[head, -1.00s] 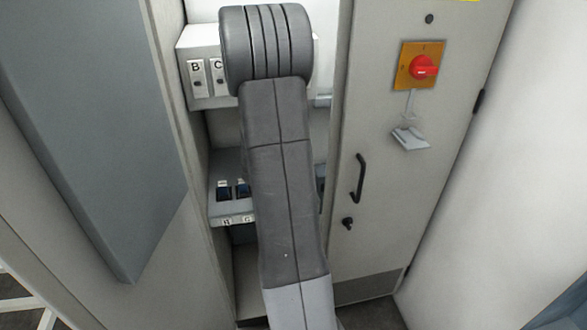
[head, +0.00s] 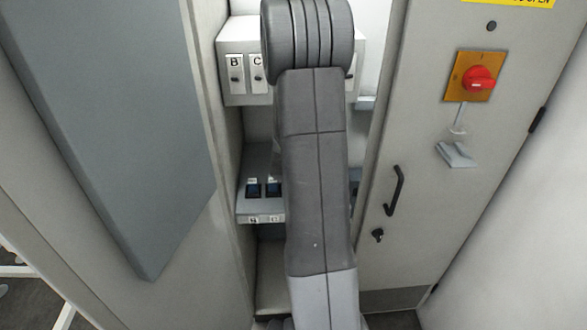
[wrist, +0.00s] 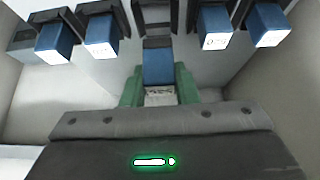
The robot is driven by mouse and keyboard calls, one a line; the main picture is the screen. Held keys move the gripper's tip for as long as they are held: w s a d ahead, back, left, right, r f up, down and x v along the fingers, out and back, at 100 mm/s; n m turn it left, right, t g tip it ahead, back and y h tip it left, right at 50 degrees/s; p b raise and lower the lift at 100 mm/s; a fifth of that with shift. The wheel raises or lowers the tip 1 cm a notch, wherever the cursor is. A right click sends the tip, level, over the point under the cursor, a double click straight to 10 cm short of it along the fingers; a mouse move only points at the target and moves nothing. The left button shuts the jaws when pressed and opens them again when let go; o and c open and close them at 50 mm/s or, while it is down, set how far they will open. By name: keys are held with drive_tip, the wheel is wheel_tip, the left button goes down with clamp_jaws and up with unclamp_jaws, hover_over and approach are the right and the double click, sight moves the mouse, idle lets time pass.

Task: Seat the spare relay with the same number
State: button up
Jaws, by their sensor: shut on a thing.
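My gripper (wrist: 159,86) shows in the wrist view with two green fingers shut on a blue relay (wrist: 158,66). The held relay has a whitish label on its near end; its number is not legible. Above it in the picture is a dark empty-looking socket (wrist: 155,16). Other blue relays stand in a row on either side, left (wrist: 100,36) and right (wrist: 214,28), with white labels too small to read surely. In the head view my arm hides the gripper and held relay. Two dark blue relays (head: 253,188) show on a grey shelf (head: 246,207) there.
A white box (head: 233,97) with switches marked B and C hangs above the shelf. A grey panel (head: 110,120) stands at left.

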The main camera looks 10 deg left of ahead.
drive_tip(key=shift+f+b, duration=2.3)
drive_tip(key=shift+f, duration=0.15)
drive_tip(key=shift+f, duration=0.15)
drive_tip(key=o, duration=1.1)
drive_tip(key=shift+c, duration=0.2)
drive_tip(key=p+v, duration=0.6)
drive_tip(key=v, duration=0.7)
drive_tip(key=shift+s+r+p, duration=0.15)
drive_tip(key=shift+r+p, duration=0.2)
drive_tip(key=shift+p, duration=0.05)
drive_tip(key=shift+f, duration=0.1)
drive_tip(key=b+x, duration=0.7)
drive_tip(key=x, duration=0.6)
drive_tip(key=shift+f, duration=0.35)
drive_tip(key=shift+w+r, duration=0.2)
